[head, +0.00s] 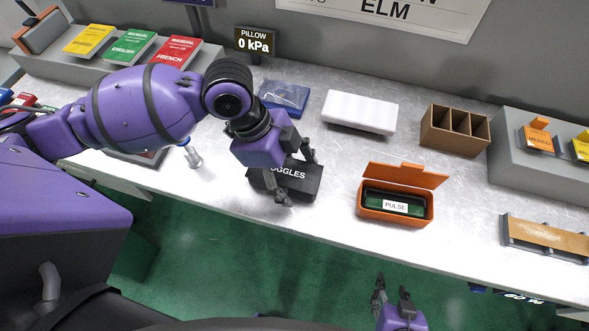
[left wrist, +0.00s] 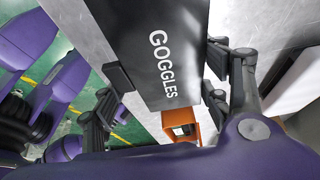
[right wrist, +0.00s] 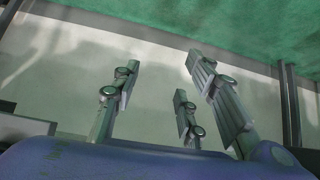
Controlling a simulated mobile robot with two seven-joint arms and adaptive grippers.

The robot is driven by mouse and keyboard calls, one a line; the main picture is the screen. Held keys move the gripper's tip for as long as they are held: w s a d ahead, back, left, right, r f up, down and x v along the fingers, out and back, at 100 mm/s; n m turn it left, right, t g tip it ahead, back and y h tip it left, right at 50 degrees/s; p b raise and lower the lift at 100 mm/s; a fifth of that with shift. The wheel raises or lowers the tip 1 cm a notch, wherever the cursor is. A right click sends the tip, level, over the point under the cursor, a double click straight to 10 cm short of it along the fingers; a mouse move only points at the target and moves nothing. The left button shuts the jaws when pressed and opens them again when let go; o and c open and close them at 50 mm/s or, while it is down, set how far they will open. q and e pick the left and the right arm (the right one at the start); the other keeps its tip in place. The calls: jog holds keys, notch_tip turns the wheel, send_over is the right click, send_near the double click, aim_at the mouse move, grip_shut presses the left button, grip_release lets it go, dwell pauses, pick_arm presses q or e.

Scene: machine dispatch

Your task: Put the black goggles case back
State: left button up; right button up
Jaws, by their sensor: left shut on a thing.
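The black goggles case (head: 296,181) with white GOGGLES lettering is at the front part of the table in the head view. My left gripper (head: 297,178) is over it, with fingers on either side. In the left wrist view the case (left wrist: 158,50) lies between the fingers of my left gripper (left wrist: 168,85), which is shut on it. I cannot tell whether the case touches the table. My right gripper (head: 392,292) is low in front of the table edge. In the right wrist view its fingers (right wrist: 160,95) stand apart with nothing between them.
An open orange box (head: 368,214) holding a green PULSE item (head: 380,196) stands to the right of the case. Behind are a blue packet (head: 284,96), a white block (head: 360,112) and a brown divided holder (head: 455,130).

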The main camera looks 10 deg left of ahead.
pick_arm(q)
jog(key=shift+w+a, duration=0.15)
jog(key=shift+w, duration=0.1)
jog(key=o, duration=1.2)
jog(key=shift+w+f, duration=0.1)
jog(key=shift+w, duration=0.05)
jog(key=o, duration=0.4)
jog(key=v, duration=1.2)
jog(key=shift+r+p, duration=0.25)
jog(key=shift+p, duration=0.1)
